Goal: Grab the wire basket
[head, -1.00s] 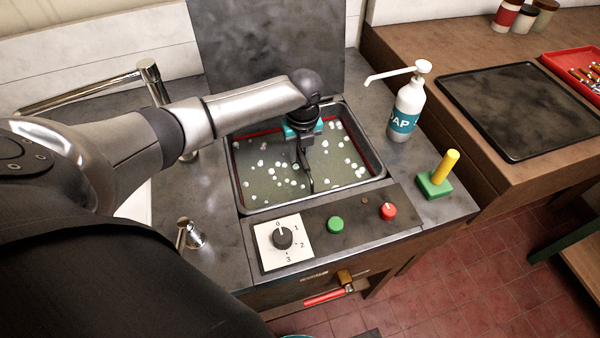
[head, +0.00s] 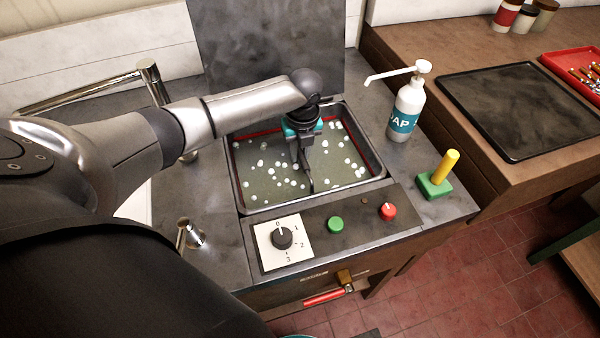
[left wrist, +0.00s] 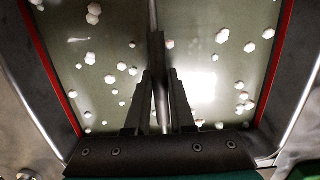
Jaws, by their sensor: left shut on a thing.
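My left gripper (head: 305,163) reaches down into the metal tank (head: 378,160) of murky green liquid. In the left wrist view its two fingers (left wrist: 160,80) are shut on a thin dark bar (left wrist: 153,18) that runs between them. The bar appears to be the handle of the wire basket; its end also shows below the fingers in the head view (head: 311,185). The rest of the basket cannot be made out under the cloudy liquid and white foam blobs. My right gripper is not in view.
A control panel with a dial (head: 282,238), a green button (head: 336,224) and a red knob (head: 388,211) lies in front of the tank. A raised dark panel (head: 270,55) stands behind.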

